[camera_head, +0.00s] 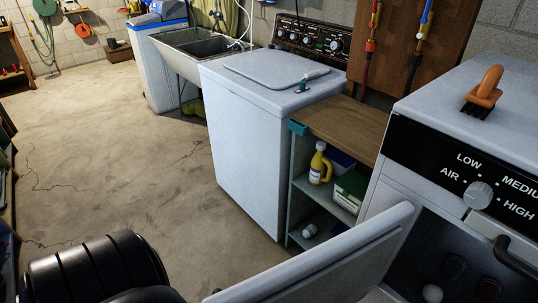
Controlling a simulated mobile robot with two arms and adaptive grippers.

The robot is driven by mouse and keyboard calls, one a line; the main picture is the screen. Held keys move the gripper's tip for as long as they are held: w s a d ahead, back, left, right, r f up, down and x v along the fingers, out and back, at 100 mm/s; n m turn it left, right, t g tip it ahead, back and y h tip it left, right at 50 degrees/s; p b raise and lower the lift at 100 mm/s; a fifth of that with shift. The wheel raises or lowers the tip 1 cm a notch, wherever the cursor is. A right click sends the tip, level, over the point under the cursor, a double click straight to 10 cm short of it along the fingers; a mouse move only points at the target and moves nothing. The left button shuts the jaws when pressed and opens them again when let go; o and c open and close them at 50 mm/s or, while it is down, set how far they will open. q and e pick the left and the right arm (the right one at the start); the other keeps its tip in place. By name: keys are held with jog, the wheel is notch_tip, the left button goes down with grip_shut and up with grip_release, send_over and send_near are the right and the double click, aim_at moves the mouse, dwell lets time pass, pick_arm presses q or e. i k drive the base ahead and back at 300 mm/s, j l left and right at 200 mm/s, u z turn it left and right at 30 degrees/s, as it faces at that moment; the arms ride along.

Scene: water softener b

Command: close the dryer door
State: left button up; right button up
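The white dryer (465,105) stands at the right, with a black control panel (425,150) and a round knob (478,195). Its white door (330,264) stands open, swung out to the left of the dryer front. The door's lower part is cut off by the picture's bottom edge. The dark dryer opening (455,262) shows to the right of the door. A black curved bar (516,259) crosses the opening's upper right; I cannot tell what it belongs to. A black rounded part at the lower left appears to be mine. Neither gripper's fingertips show.
A white washer (255,135) and a shelf unit (345,122) with a yellow bottle (320,164) stand left of the dryer. An orange-handled brush (485,92) lies on the dryer. Bare concrete floor (110,150) at the left is clear.

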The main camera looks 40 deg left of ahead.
aim_at(344, 268)
jog(key=j+z, duration=0.35)
jog(key=j, duration=1.7)
jog(key=z, duration=0.8)
jog(key=k, duration=0.1)
